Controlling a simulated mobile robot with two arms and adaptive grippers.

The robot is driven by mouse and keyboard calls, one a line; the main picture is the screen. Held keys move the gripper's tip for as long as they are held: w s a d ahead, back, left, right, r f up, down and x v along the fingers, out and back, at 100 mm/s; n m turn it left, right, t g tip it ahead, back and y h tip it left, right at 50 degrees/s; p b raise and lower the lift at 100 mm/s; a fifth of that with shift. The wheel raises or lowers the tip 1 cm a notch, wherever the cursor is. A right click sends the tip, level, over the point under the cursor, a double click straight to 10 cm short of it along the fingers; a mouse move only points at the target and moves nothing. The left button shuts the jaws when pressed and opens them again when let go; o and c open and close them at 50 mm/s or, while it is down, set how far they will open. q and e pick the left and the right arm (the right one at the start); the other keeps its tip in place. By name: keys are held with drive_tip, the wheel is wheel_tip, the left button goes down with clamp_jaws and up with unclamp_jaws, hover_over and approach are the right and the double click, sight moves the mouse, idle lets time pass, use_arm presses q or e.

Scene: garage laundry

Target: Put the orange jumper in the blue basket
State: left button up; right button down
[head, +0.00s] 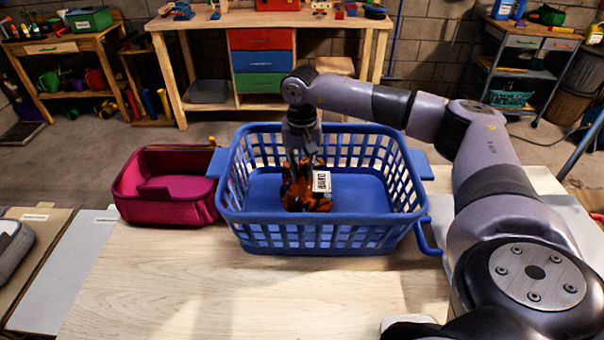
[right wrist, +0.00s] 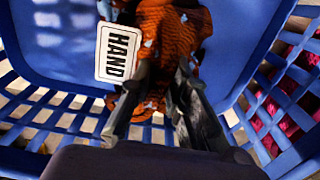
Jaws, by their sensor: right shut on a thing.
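The blue basket (head: 330,240) stands upright on the light wooden table. The orange jumper (head: 303,198), dark-patterned with a white label, is inside the basket's walls, left of its middle. My right gripper (head: 301,168) reaches down into the basket and is shut on the jumper. In the right wrist view the jumper (right wrist: 178,45) hangs between and beyond the fingertips (right wrist: 165,82), with a label reading "HAND" beside it. The basket floor (right wrist: 235,40) lies behind it; I cannot tell whether the jumper touches it. My left gripper does not show.
A magenta fabric bin (head: 165,205) stands close to the basket's left side. The wooden table (head: 250,300) is clear in front of the basket. A workbench (head: 270,20) with coloured drawers stands behind, across the floor.

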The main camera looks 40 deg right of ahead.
drive_tip(key=shift+f, duration=0.9)
drive_tip(key=shift+f, duration=0.2)
drive_tip(key=c, duration=1.5)
unclamp_jaws()
drive_tip(key=shift+c, duration=0.2)
